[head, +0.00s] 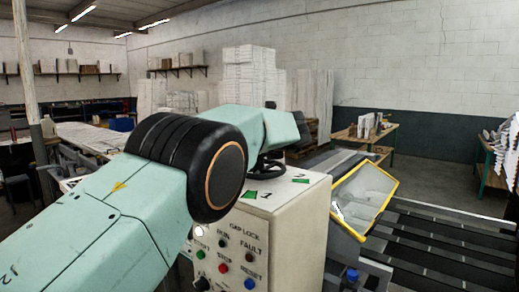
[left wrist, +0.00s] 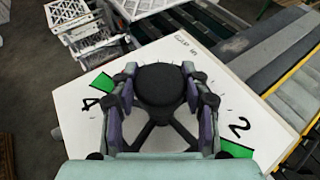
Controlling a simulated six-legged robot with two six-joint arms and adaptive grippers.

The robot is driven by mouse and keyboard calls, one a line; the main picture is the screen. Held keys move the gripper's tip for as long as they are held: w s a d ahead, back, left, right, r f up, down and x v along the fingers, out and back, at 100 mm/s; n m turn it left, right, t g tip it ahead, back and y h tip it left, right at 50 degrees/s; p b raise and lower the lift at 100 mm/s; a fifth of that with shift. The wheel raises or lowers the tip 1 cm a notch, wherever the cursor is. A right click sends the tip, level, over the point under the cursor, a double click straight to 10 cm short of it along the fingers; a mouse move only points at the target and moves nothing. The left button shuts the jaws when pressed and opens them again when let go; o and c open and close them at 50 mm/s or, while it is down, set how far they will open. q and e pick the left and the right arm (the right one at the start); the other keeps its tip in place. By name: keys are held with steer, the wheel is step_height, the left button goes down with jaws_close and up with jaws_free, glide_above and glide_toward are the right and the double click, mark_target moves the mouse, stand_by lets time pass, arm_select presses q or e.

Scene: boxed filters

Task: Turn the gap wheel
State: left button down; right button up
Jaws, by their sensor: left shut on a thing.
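The gap wheel is a black handwheel on top of a cream control box (head: 297,205). In the head view its rim (head: 268,168) shows partly, behind my left arm. In the left wrist view its dark round hub (left wrist: 160,86) and spokes show from above. My left gripper (left wrist: 162,88) has its two fingers on either side of the hub, shut on it. Green marks and the numbers 4 and 2 lie on the box top around the wheel; the head view shows numbers 1 and 2. My right gripper is not in view.
The box front carries several buttons and a lamp. A yellow-framed clear guard (head: 364,198) and dark roller conveyor (head: 440,240) stand to the right. White filters (head: 250,75) are stacked behind. A table (head: 365,137) stands farther back.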

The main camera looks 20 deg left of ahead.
arm_select(q)
steer(key=shift+r+n+y, duration=0.3)
steer(key=shift+r, duration=0.05)
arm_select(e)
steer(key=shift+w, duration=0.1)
arm_select(q)
steer(key=shift+g, duration=0.4)
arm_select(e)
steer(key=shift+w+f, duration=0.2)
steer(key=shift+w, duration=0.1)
